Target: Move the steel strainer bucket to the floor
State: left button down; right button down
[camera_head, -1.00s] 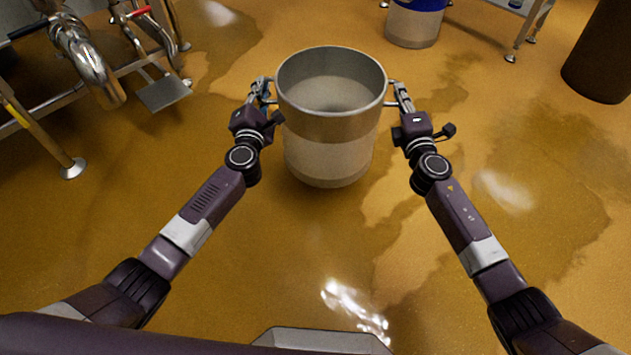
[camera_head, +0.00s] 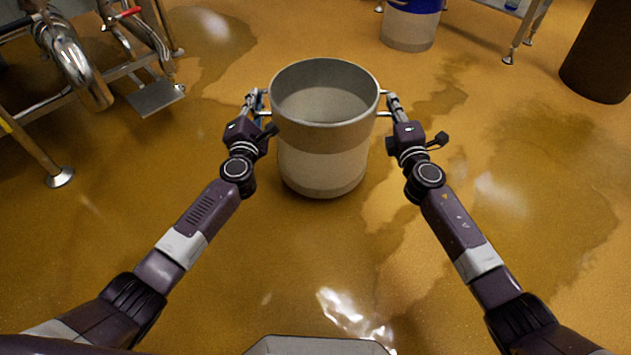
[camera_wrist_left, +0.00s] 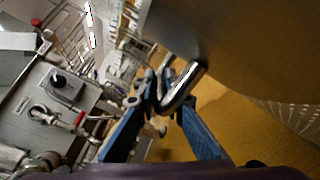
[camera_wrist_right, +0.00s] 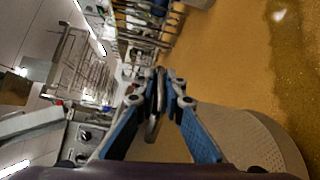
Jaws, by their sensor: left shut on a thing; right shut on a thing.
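The steel strainer bucket (camera_head: 322,150) is upright in the head view, between my two arms, with its open top towards me and its inside looking empty. I cannot tell for sure whether its base touches the floor (camera_head: 300,240). My left gripper (camera_head: 257,104) is shut on its left handle, which shows as a bright bar in the left wrist view (camera_wrist_left: 186,86). My right gripper (camera_head: 389,104) is shut on its right handle. In the right wrist view the fingers (camera_wrist_right: 156,100) close around the handle, and the perforated bucket (camera_wrist_right: 262,140) shows at lower right.
Steel pipework on a frame (camera_head: 75,65) stands at the left, with a foot plate near the bucket. A white and blue container (camera_head: 409,28) stands behind, near a table leg (camera_head: 522,35). A dark brown cylinder (camera_head: 601,55) is at the right. The wet floor around the bucket is open.

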pick_arm(q)
jog(key=shift+d, duration=0.1)
pick_arm(e)
jog(key=shift+a, duration=0.1)
